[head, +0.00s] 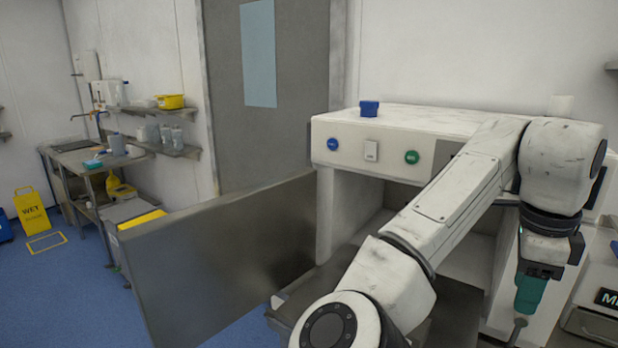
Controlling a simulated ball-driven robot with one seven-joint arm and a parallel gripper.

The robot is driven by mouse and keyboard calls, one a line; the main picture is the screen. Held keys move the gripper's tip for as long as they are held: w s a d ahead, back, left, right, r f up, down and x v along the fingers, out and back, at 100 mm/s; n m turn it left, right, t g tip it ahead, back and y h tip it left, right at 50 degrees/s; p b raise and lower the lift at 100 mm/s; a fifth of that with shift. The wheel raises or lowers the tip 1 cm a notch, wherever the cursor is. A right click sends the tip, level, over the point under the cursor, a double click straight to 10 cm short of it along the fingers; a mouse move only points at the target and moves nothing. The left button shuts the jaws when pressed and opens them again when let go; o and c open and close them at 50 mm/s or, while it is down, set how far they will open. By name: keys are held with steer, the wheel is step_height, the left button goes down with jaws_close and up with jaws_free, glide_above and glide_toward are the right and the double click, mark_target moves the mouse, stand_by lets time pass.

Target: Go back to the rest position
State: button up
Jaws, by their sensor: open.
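My gripper (541,270) is at the right of the head view, at the end of my white arm, pointing down. It is open. A teal part with a grey tip (530,293) shows just below it; I cannot tell whether it touches the gripper. My arm reaches up from the bottom middle, bends at the upper right and hangs down in front of a white cabinet.
The white cabinet (435,119) has a blue block (369,108) on top and blue and green buttons in front. A grey panel (215,260) stands left of my arm. A yellow wet-floor sign (32,211) stands far left. Blue floor (75,300) is open there.

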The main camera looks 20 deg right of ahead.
steer(key=s+d+f+n+t+h, duration=0.1)
steer(key=s+d+f+n+h, duration=0.15)
steer(key=f+n, duration=0.6)
steer(key=s+d+f+n+t+h, duration=0.1)
steer(key=f+n+h, duration=0.2)
steer(key=f+n, duration=0.55)
steer(key=s+a+f+n+g+y, duration=0.1)
steer(key=s+a+f+n+y, duration=0.5)
steer(key=s+a+f+n, duration=0.4)
steer(key=s+a+f, duration=0.6)
steer(key=a+f, duration=0.2)
steer(key=f, duration=0.1)
steer(key=shift+s+a+f+n, duration=0.15)
steer(key=shift+a+f+n, duration=0.2)
steer(key=shift+a+n, duration=0.05)
steer(key=shift+y, duration=0.25)
steer(key=shift+c, duration=0.4)
